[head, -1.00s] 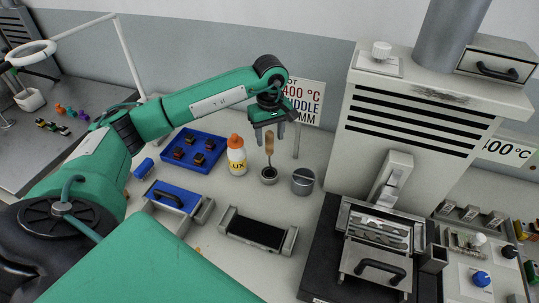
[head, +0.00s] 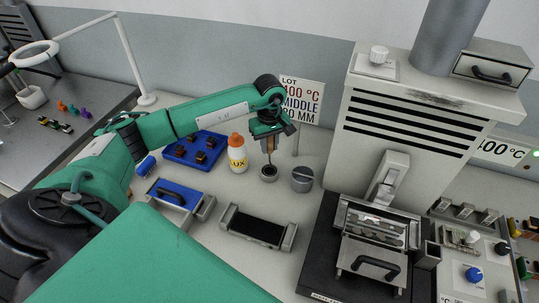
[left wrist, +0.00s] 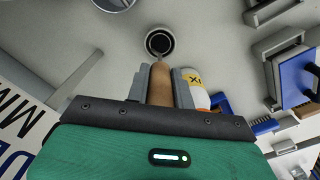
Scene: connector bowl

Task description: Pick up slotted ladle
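The slotted ladle stands upright with its wooden handle (head: 268,145) up and its lower end in a small dark round holder (head: 269,173). In the left wrist view the handle (left wrist: 160,85) runs between the two grey fingers of my left gripper (left wrist: 161,88), toward the holder (left wrist: 160,42). My left gripper (head: 270,146) points down around the upper handle. The handle nearly fills the gap, and I cannot tell whether the fingers press on it. The ladle's slotted end is hidden in the holder. My right gripper is not in view.
A grey pot (head: 302,180) stands just right of the holder, and a white bottle with an orange cap (head: 237,157) just left. A blue tray (head: 179,155) lies further left. A black-topped fixture (head: 257,229) lies in front. A large machine (head: 420,115) stands at right.

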